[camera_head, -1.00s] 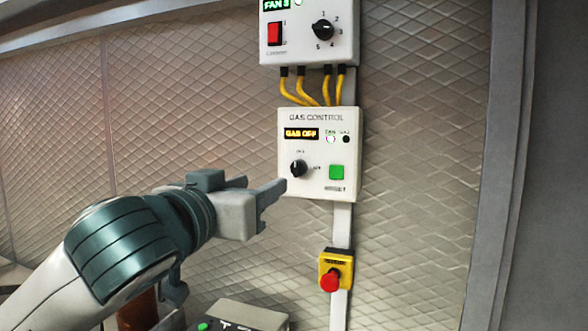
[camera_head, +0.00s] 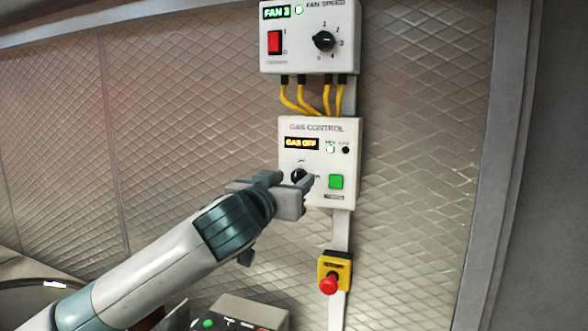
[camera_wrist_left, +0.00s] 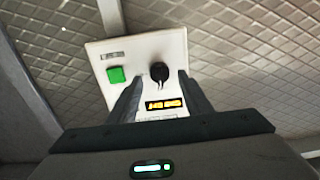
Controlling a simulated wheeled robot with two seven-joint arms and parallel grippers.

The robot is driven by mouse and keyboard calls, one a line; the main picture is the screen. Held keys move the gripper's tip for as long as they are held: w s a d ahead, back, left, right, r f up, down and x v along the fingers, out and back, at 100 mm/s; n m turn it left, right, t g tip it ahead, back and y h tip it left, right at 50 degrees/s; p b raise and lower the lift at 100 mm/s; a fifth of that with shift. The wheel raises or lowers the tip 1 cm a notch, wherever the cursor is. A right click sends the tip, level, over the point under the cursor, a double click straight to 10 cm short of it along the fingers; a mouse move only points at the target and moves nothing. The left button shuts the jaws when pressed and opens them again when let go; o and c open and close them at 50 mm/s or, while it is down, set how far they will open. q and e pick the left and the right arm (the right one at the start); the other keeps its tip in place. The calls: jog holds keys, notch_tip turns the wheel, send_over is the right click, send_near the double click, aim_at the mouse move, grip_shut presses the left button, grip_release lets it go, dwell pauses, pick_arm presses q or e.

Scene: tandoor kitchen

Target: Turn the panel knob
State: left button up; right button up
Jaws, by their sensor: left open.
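The white gas control panel (camera_head: 318,133) hangs on the wall, with a lit GAS OFF display (camera_head: 301,142) and a green button (camera_head: 336,181). Its black knob (camera_head: 298,175) is partly hidden behind my left gripper (camera_head: 306,188) in the head view. In the left wrist view, the knob (camera_wrist_left: 159,74) shows between and beyond the open fingers of the left gripper (camera_wrist_left: 156,82). The panel (camera_wrist_left: 142,52) appears upside down there, with the green button (camera_wrist_left: 116,75) left of the knob. I see nothing held, and cannot tell whether the fingers touch the knob. My right gripper is not in view.
A fan speed panel (camera_head: 345,52) with its own black knob (camera_head: 324,41) and red switch (camera_head: 275,42) hangs above, joined by yellow cables (camera_head: 327,100). A red emergency button (camera_head: 329,283) sits on a yellow box below. The wall right of the panels is clear.

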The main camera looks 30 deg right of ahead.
pick_arm(q)
jog(key=shift+x, duration=0.85)
jog(key=shift+c, duration=0.7)
jog(key=c, duration=0.9)
